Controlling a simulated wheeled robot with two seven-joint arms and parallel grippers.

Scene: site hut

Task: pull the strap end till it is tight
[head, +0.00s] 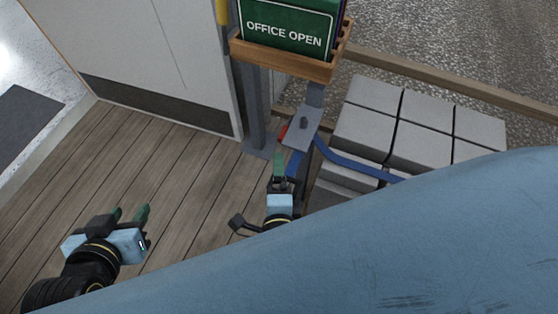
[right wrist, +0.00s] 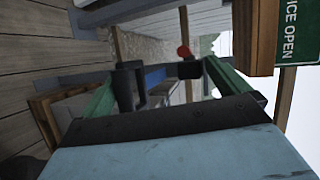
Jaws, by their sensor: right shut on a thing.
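A blue strap (head: 350,166) runs from a grey metal buckle plate (head: 300,134) across the side of a stack of grey blocks (head: 364,132). A short blue strap end (head: 292,164) hangs below the plate. My right gripper (head: 279,160) is just below the plate, shut on the strap end, its grip partly hidden. In the right wrist view blue strap (right wrist: 155,77) shows between the dark finger pads. A red part (head: 283,132) sits at the plate's left edge; a red knob shows in the right wrist view (right wrist: 183,50). My left gripper (head: 130,213) is open and empty, over the floor.
A wooden box with a green "OFFICE OPEN" sign (head: 288,25) stands above the buckle on a grey post (head: 256,105). A pale door (head: 150,55) with a dark kick plate is at the back left. Bare plank floor (head: 175,170) lies between the grippers. My blue arm covers the lower right.

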